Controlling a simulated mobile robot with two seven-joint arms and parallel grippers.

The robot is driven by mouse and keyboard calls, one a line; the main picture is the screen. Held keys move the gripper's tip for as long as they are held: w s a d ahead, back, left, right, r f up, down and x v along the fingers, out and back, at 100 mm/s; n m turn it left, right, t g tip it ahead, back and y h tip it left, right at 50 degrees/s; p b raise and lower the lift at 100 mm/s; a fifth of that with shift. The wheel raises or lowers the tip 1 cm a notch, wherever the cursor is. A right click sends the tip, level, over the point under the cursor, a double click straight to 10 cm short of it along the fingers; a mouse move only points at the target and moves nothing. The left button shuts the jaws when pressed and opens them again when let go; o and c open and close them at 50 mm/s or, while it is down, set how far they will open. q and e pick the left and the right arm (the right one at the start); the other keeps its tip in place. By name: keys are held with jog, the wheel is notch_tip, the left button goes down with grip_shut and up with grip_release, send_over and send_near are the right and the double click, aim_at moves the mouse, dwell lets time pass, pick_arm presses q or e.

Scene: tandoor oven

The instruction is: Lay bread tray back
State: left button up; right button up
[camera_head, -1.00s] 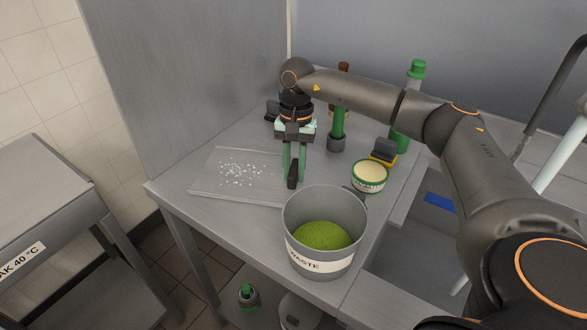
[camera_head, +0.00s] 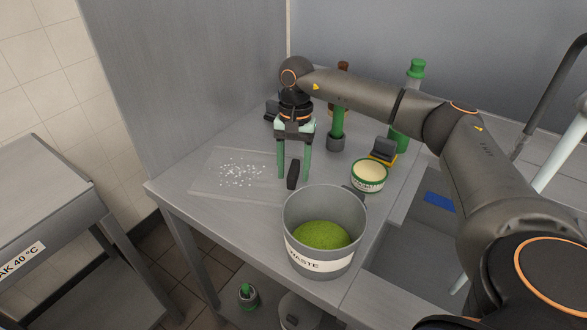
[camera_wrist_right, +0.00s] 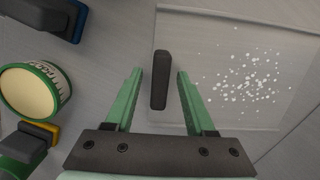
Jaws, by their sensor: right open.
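The bread tray (camera_head: 250,195) is a flat, clear sheet lying on the steel table, with white crumbs scattered on it. In the right wrist view, the tray (camera_wrist_right: 190,30) lies under and beyond my fingers. A black upright handle (camera_head: 292,180) stands at its right edge; it also shows in the right wrist view (camera_wrist_right: 160,85). My right gripper (camera_head: 294,176) points down with its green fingers open, one on each side of the handle. In the right wrist view, gaps show between the handle and both fingers (camera_wrist_right: 160,72). My left gripper is not in view.
A grey waste bin (camera_head: 324,262) with green contents stands close in front of the handle. A round cream-coloured tub (camera_head: 368,176), a scraper with a yellow edge (camera_head: 383,153) and green bottles (camera_head: 415,72) stand to the right. A side table (camera_head: 40,195) is at the left.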

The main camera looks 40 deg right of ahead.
notch_tip(320, 180, up, 12)
jog(key=w+d, duration=0.1)
jog(key=shift+d+f, duration=0.15)
jog(key=shift+d, duration=0.05)
jog(key=shift+w, duration=0.1)
